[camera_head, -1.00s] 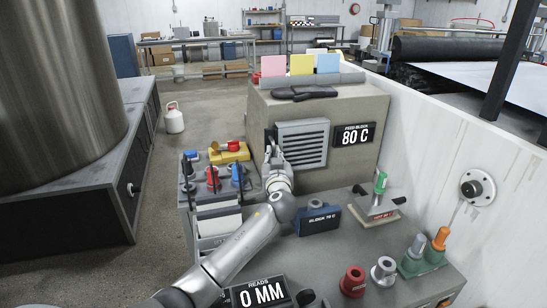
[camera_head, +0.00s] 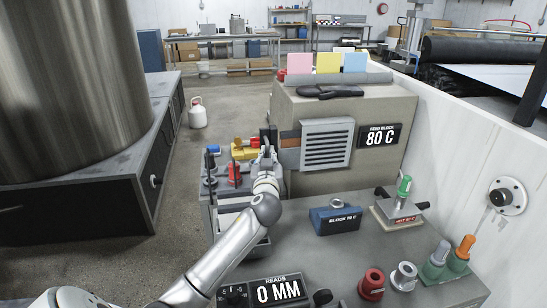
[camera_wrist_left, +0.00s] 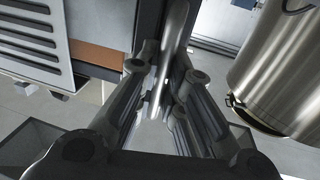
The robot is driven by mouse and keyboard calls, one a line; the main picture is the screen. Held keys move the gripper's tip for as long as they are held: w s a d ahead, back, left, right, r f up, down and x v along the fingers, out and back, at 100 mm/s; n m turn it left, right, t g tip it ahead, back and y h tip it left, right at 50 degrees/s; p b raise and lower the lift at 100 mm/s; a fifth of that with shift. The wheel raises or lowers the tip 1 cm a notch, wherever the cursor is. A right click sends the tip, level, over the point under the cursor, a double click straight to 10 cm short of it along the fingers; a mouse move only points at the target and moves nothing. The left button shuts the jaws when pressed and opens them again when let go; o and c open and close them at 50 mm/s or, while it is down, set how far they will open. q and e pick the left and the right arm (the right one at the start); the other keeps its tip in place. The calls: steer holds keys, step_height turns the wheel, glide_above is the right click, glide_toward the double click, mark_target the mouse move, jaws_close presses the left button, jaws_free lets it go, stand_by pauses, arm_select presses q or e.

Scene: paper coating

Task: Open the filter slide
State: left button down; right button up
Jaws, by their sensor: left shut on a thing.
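The grey feed block (camera_head: 400,105) stands on the bench, with a louvred panel (camera_head: 327,145) on its front. The filter slide (camera_head: 290,140) sticks out past the panel's left edge, showing a copper-brown strip and a dark end. The strip also shows in the left wrist view (camera_wrist_left: 100,55), beside the louvres. My left gripper (camera_head: 267,158) is at the slide's outer left end. In the left wrist view its fingers (camera_wrist_left: 168,82) are shut around a shiny metal handle (camera_wrist_left: 176,35). The fingers hide part of the handle. My right gripper is not in view.
Coloured valves (camera_head: 245,150) stand on a low rack just left of my gripper. A blue block (camera_head: 335,218), a green-handled press (camera_head: 400,208) and several knobs sit on the bench. A large steel tank (camera_head: 75,90) stands at the left, with open floor between.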

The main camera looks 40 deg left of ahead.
arm_select(q)
steer(key=shift+f, duration=0.1)
steer(key=c, duration=1.5)
jaws_free()
steer(key=shift+d, duration=0.15)
steer(key=v, duration=1.2)
steer(key=shift+w, duration=0.1)
steer(key=shift+c, duration=0.6)
